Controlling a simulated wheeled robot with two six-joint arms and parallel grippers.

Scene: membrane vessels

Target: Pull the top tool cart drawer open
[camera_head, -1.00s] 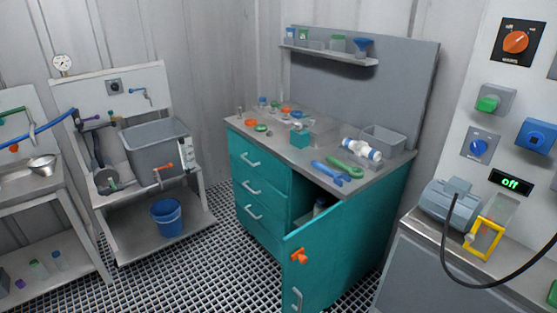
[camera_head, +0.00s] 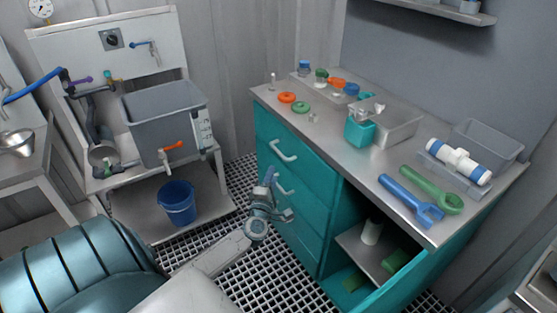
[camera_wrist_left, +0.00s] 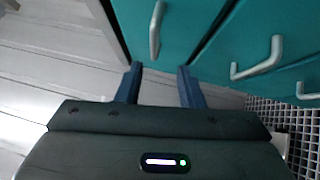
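The teal tool cart (camera_head: 300,225) has a column of drawers with silver handles, and its drawers look shut. The top drawer handle (camera_head: 284,152) is on the upper front of the cart. My left gripper (camera_head: 276,194) is in front of the drawers, below the top handle in the picture. In the left wrist view, the two blue fingers (camera_wrist_left: 160,76) are spread apart with nothing between them. The handle that looks to be the top one (camera_wrist_left: 156,30) lies beyond the fingertips, about in line with the gap. My right gripper is not in view.
The cart's lower right compartment (camera_head: 375,255) stands open. On the cart top are a blue wrench (camera_head: 410,200), a green wrench (camera_head: 432,190), a white membrane vessel (camera_head: 460,162) and a grey bin (camera_head: 488,145). A blue bucket (camera_head: 178,203) stands on a low shelf to the left.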

